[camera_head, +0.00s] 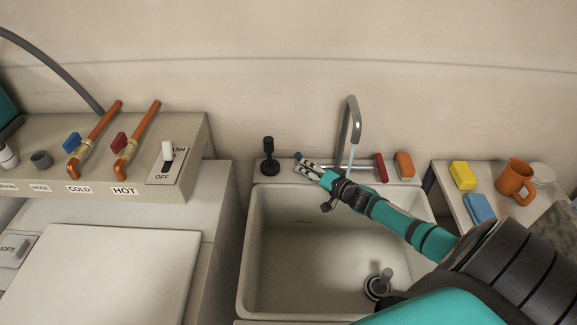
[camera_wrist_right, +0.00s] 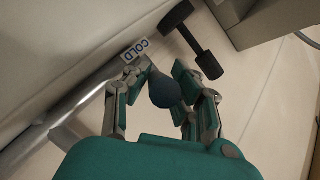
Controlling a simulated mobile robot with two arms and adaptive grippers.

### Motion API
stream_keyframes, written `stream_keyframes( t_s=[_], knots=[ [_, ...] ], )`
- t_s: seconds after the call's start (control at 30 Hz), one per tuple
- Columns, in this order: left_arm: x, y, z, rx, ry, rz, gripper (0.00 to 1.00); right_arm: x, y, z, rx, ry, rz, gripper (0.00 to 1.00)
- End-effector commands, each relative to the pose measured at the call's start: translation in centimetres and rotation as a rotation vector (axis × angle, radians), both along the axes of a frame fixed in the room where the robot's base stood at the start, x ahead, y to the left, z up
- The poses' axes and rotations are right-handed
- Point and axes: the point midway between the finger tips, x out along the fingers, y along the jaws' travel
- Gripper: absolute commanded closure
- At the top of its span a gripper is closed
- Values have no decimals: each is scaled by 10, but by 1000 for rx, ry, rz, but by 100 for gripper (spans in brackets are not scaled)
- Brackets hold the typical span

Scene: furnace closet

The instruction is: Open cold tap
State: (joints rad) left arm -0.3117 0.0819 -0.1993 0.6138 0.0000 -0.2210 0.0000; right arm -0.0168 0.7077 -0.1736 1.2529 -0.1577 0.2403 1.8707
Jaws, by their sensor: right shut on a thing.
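The cold tap handle is dark blue. Its rounded end (camera_wrist_right: 164,92) shows between my fingers in the right wrist view, and a bit of its blue tip (camera_head: 298,155) shows in the head view. My right gripper (camera_head: 307,167) is shut on the handle at the sink's back left ledge. In the right wrist view the fingers (camera_wrist_right: 160,100) sit on both sides of it. A COLD label (camera_wrist_right: 135,50) lies close by. The grey spout (camera_head: 355,118) arches over the basin, and a thin pale-blue streak like water runs down from it. My left gripper is out of view.
A red tap handle (camera_head: 381,167) stands right of the spout. A black dumbbell-shaped object (camera_head: 269,157) is left of my gripper. The white sink (camera_head: 262,290) lies below my arm. An orange block (camera_head: 404,166) and orange mug (camera_head: 514,180) are at right. Pipe valves (camera_head: 118,145) are at left.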

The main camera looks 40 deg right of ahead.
Motion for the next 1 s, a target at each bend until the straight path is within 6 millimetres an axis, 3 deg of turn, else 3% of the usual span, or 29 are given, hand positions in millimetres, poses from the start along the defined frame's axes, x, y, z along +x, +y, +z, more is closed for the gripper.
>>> stream_keyframes(
  t_s=[0.5,1.0],
  knots=[
    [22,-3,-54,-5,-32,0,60,-1,-22,-4,-3,0,315,100],
    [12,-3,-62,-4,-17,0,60,-1,-23,-1,1,2,367,100]
  ],
)
